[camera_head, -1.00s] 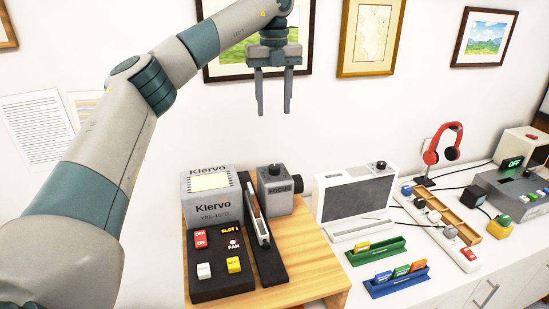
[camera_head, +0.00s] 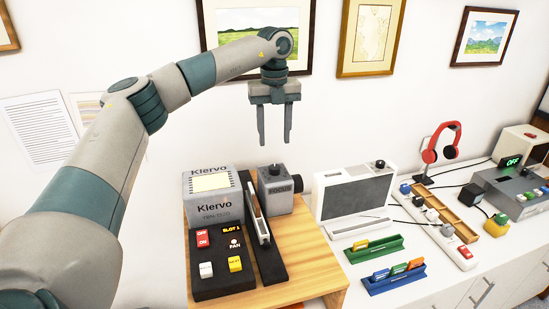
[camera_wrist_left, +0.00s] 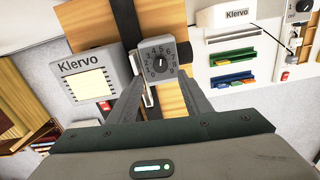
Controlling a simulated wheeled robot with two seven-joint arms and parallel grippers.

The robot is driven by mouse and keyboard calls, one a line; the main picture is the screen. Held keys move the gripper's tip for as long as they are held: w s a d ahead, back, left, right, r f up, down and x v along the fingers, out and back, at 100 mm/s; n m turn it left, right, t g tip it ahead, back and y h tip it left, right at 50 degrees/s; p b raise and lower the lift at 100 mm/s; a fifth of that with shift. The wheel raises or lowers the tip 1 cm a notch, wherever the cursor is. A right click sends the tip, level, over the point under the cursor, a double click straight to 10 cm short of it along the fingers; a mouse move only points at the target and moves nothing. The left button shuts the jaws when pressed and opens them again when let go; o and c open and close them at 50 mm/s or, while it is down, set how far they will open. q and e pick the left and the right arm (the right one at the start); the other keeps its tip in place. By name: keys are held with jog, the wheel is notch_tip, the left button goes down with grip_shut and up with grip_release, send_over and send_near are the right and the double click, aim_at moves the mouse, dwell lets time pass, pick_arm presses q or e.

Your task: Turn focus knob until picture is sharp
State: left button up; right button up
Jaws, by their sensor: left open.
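The focus knob (camera_head: 274,169) is a small dark knob on top of the grey box labelled FOCUS (camera_head: 276,188), on the Klervo projector (camera_head: 208,204). In the left wrist view the knob (camera_wrist_left: 159,62) sits on a dial face with numbers around it. My left gripper (camera_head: 274,143) points down, open and empty, a little above the knob and apart from it. In the left wrist view its fingers reach towards either side of the dial box. My right gripper is not in view. No projected picture can be made out.
The projector stands on a wooden board (camera_head: 318,262). A grey-fronted white unit (camera_head: 355,195), a green slide rack (camera_head: 374,250) and a blue one (camera_head: 394,278) stand to the right. Red headphones (camera_head: 440,145) stand further right. Framed prints hang behind the arm.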

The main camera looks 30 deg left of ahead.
aim_at(274, 166)
pick_arm(q)
notch_tip(274, 166, down, 8)
jog(key=p, duration=0.2)
jog(key=shift+p, duration=0.35)
jog(key=shift+f, duration=0.55)
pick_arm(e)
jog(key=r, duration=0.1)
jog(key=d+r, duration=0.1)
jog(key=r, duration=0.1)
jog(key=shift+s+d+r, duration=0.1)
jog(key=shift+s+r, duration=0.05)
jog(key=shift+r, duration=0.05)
pick_arm(q)
jog(key=shift+c, duration=0.4)
jog(key=c, duration=1)
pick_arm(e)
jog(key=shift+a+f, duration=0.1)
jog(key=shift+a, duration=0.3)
